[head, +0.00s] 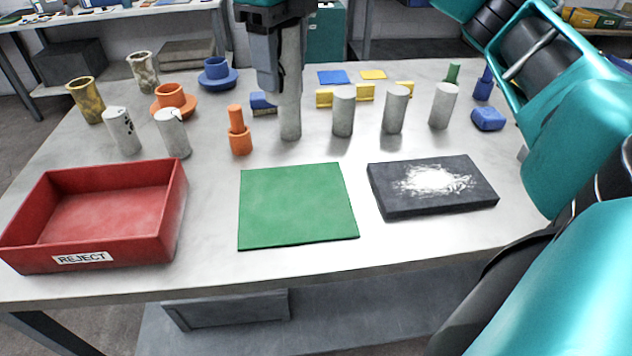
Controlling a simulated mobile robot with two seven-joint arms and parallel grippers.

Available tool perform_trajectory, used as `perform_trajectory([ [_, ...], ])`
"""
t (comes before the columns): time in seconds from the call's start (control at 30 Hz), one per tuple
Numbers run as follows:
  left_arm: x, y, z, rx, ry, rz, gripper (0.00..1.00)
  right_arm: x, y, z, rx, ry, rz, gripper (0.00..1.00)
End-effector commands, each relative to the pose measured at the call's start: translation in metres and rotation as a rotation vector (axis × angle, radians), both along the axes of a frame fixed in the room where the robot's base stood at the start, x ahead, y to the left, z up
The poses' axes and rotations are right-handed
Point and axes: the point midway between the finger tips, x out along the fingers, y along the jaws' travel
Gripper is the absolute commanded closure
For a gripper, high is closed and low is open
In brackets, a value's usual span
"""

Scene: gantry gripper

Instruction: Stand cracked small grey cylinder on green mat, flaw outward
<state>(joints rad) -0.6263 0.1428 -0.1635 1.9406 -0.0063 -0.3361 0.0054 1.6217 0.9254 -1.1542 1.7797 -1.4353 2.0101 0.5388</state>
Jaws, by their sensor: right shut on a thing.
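My right gripper (278,85) is at the top centre, pointing down and shut on a plain-looking grey cylinder (290,118). I cannot tell whether its lower end touches the table, and I see no crack on the side facing me. The green mat (298,205) lies flat and empty at the front centre. Three more grey cylinders stand right of the held one: the first (343,112), the second (395,110) and the third (442,106). At left stand a grey cylinder with dark marks (122,133) and one with a dark mark at its top (173,135). My left gripper is out of view.
A red REJECT bin (85,258) stands front left. A dark slab with white powder (435,205) lies right of the mat. An orange peg piece (239,135) stands close left of the held cylinder. Blue and yellow blocks lie behind. My teal arm covers the right side.

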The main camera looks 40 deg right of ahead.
Motion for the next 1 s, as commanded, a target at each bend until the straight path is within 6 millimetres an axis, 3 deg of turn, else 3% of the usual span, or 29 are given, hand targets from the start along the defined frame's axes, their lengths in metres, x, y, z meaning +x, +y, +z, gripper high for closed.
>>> perform_trajectory([
  [0.13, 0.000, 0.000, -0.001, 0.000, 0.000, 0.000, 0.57, -0.001, 0.002, -0.001, 0.000, -0.001, -0.016, 0.97],
  [0.23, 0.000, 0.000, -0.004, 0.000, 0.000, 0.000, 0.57, -0.001, 0.002, -0.014, 0.000, 0.001, -0.021, 0.97],
  [0.7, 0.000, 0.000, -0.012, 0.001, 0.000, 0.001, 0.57, -0.001, 0.001, -0.129, -0.001, 0.002, -0.021, 0.97],
  [1.0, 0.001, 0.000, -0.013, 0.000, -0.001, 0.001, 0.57, -0.001, 0.002, -0.160, -0.001, -0.001, -0.020, 0.97],
])
